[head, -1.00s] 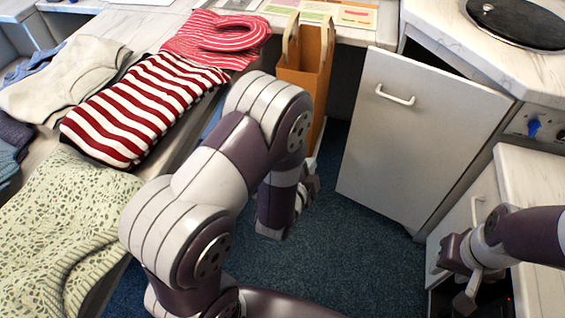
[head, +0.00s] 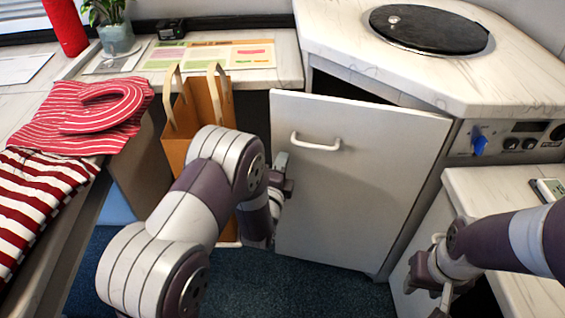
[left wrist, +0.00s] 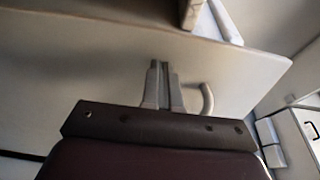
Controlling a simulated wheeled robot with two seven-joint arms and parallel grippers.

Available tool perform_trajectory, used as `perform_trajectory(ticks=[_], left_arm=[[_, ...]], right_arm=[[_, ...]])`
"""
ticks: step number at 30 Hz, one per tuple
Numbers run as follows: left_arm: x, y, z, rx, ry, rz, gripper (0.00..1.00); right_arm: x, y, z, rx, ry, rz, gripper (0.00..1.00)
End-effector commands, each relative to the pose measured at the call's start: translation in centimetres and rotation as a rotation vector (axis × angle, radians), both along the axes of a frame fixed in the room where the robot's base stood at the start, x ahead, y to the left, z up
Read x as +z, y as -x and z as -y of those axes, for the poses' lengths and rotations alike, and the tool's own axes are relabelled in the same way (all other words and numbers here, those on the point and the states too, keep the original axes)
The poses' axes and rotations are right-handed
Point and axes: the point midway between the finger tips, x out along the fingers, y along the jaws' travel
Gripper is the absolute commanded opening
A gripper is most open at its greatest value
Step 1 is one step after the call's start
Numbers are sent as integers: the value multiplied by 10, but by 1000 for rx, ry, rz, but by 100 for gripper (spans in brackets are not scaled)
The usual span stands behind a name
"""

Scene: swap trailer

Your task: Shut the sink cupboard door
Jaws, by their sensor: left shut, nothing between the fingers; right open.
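The white sink cupboard door (head: 350,205) stands ajar, with a dark gap between its top edge and the counter. Its handle (head: 316,143) is near the upper left; in the left wrist view the door (left wrist: 110,65) and handle (left wrist: 207,100) fill much of the picture. My left gripper (head: 282,168) is shut and empty at the door's left edge. In the left wrist view its fingers (left wrist: 163,80) point at the door's handle side; I cannot tell whether they touch it. My right gripper (head: 432,285) is open at the lower right, by the lower cabinet.
A brown paper bag (head: 190,115) stands left of the door, close behind my left arm. The worktop (head: 450,75) bears a round black lid (head: 428,28). A side counter (head: 505,190) is at the right. Blue carpet (head: 260,285) lies below. Striped clothes (head: 45,190) lie at the left.

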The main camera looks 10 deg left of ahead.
Motion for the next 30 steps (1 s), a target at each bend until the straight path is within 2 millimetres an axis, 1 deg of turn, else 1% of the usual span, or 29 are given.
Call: perform_trajectory(ticks=[4, 15, 19, 23, 26, 30], left_arm=[[0, -9, 0, 1, 0, 1, 0], [0, -11, 0, -1, 1, 0, 0], [0, -18, -1, -19, 0, 3, 0], [-2, -38, -4, -70, 0, 4, 0], [-4, -60, -4, -129, -1, 5, 0], [-5, -96, -1, -230, -2, 5, 0]], right_arm=[[-3, 0, 0, 0, 0, 0, 43], [-3, 0, 0, 0, 0, 0, 43], [-7, 0, 0, 0, 0, 0, 43], [-14, 0, 0, 0, 0, 0, 43], [-23, 0, 0, 0, 0, 0, 43], [-38, 0, 0, 0, 0, 0, 43]])
